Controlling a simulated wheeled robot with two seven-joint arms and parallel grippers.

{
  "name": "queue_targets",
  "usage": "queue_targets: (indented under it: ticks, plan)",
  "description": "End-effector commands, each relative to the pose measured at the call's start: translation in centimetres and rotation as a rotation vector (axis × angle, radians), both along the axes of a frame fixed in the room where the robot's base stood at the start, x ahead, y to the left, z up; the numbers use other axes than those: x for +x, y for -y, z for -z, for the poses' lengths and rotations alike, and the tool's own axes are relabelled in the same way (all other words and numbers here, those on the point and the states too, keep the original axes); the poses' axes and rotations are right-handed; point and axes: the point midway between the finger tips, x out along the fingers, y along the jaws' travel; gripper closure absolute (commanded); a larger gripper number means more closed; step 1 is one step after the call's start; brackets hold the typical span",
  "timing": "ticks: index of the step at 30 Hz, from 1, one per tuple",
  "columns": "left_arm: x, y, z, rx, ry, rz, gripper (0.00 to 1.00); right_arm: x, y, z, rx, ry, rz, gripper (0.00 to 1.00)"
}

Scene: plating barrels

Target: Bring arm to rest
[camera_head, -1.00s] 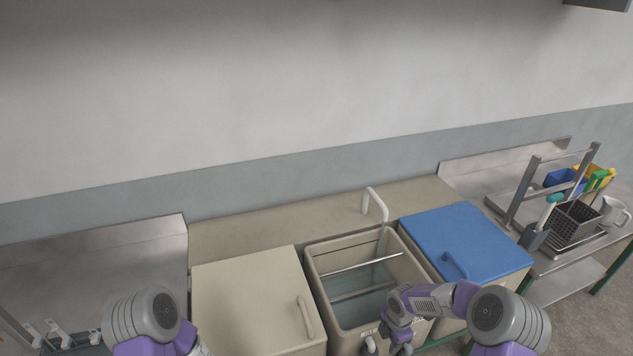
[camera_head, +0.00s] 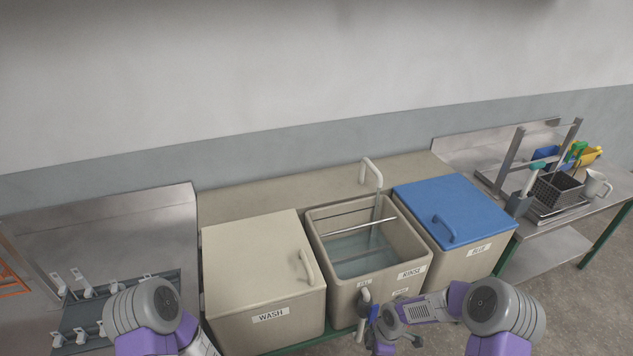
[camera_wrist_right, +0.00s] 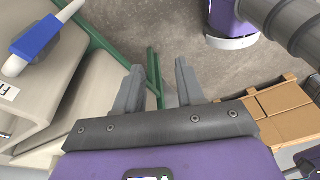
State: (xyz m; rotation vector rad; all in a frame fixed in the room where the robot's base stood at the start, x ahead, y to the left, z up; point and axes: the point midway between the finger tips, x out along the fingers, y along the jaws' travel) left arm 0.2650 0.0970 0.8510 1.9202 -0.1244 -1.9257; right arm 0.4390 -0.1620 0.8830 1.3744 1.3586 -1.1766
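My right arm (camera_head: 425,308) reaches in from the lower right of the head view. Its gripper (camera_wrist_right: 160,85) shows in the right wrist view with two grey fingers apart and nothing between them, over the floor. It is in front of the rinse tank (camera_head: 412,268), beside a white tap with a blue handle (camera_wrist_right: 38,36). My left arm (camera_head: 148,312) shows at the lower left of the head view; its gripper is out of view.
The wash tank (camera_head: 255,262) has a closed beige lid. The blue-lidded tank (camera_head: 455,212) is closed. The rinse tank is open with water and a bar across it. A rack of white-tipped fittings (camera_head: 80,320) is at left. Cardboard boxes (camera_wrist_right: 280,108) sit right of the gripper.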

Motion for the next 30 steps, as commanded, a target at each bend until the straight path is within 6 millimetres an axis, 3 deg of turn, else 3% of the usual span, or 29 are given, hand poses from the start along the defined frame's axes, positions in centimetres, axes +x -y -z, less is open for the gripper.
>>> queue_targets:
  ticks: [1,5,10,15,18,22,30]
  plan:
    - [0.0,0.0,1.0,0.000,0.000,0.000,0.57,-1.2,-1.0,1.4,0.028,-0.024,0.073,0.62]
    - [-0.1,0.0,2.6,0.000,-0.001,0.000,0.57,-4.2,-3.4,4.0,0.101,-0.097,0.324,0.62]
    - [-0.1,0.0,5.7,0.000,-0.002,0.001,0.57,-9.6,-6.4,8.2,0.170,-0.252,0.821,0.62]
    - [-0.1,0.0,8.3,0.000,-0.002,0.001,0.57,-14.6,-7.2,11.4,0.159,-0.383,1.348,0.62]
    - [-0.1,0.0,9.1,0.000,-0.002,0.001,0.57,-16.4,-6.9,12.2,0.136,-0.416,1.549,0.62]
    - [-0.1,0.0,9.4,0.000,-0.002,0.001,0.57,-17.5,-6.5,12.6,0.120,-0.429,1.677,0.62]
    - [-0.1,0.0,9.3,0.000,-0.001,0.000,0.57,-17.5,-6.4,12.5,0.120,-0.430,1.697,0.62]
